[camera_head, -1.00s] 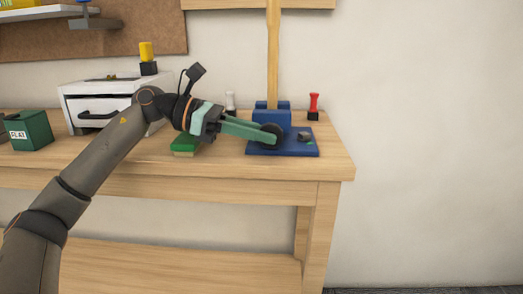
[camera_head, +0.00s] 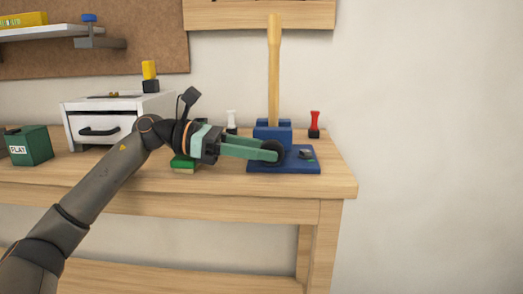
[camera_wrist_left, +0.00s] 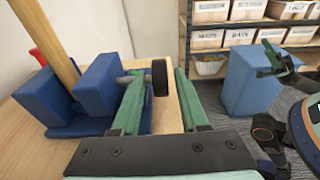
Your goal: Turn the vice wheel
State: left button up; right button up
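The blue vice (camera_head: 272,132) stands on a blue base plate on the bench, with an upright wooden handle (camera_head: 274,75) between its jaws. Its black wheel (camera_head: 272,152) faces the front; in the left wrist view the wheel (camera_wrist_left: 160,78) is edge-on, on a short shaft. My left gripper (camera_head: 262,149) has its green fingers on either side of the wheel. In the left wrist view the fingers (camera_wrist_left: 160,95) are apart, with a visible gap at the right finger; contact at the left one is unclear.
The wooden bench (camera_head: 200,205) ends just right of the vice. A red-handled tool (camera_head: 315,123) stands behind it; a green block (camera_head: 184,163) lies under my left wrist. A white drawer box (camera_head: 105,120) and green bin (camera_head: 30,146) are left. Shelves of boxes (camera_wrist_left: 240,38) show behind.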

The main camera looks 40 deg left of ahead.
pick_arm(q)
jog(key=shift+o, duration=0.4)
jog(key=shift+s+a, duration=0.15)
jog(key=shift+a, duration=0.1)
jog(key=v, duration=1.2)
jog(key=shift+r, duration=0.1)
dwell(1.1)
